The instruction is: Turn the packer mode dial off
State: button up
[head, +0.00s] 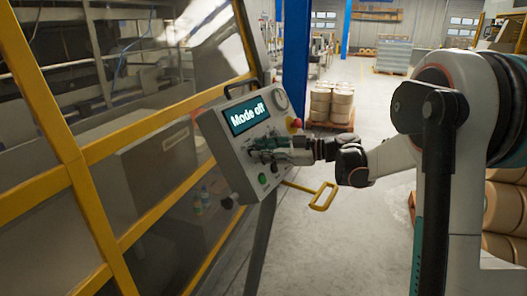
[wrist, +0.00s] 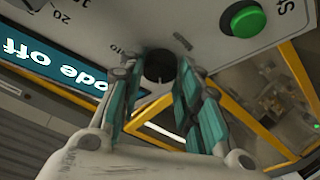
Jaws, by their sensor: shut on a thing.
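The control panel (head: 218,142) is a tilted grey box at the packer's front. Its display (head: 246,114) reads "Mode off"; the wrist view shows part of it upside down (wrist: 60,70). The mode dial (wrist: 158,66) is a dark round knob on the panel face, seen between my fingertips in the wrist view. In the head view my gripper mostly hides the dial. My gripper (head: 260,151) reaches the panel from the right, below the display. Its two teal-padded fingers (wrist: 157,76) are shut on the dial, one on each side.
A green button (head: 262,179) sits below the dial and a red button (head: 295,124) at the panel's right edge. A yellow handle (head: 323,197) sticks out low on the right. Yellow-framed glass (head: 105,140) stands left.

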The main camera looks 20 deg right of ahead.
jog(key=shift+n+g, duration=0.3)
jog(key=shift+n, duration=0.4)
jog(key=o, duration=1)
jog(key=shift+o, duration=0.2)
jog(key=v, duration=1.2)
jog(key=shift+w, duration=0.15)
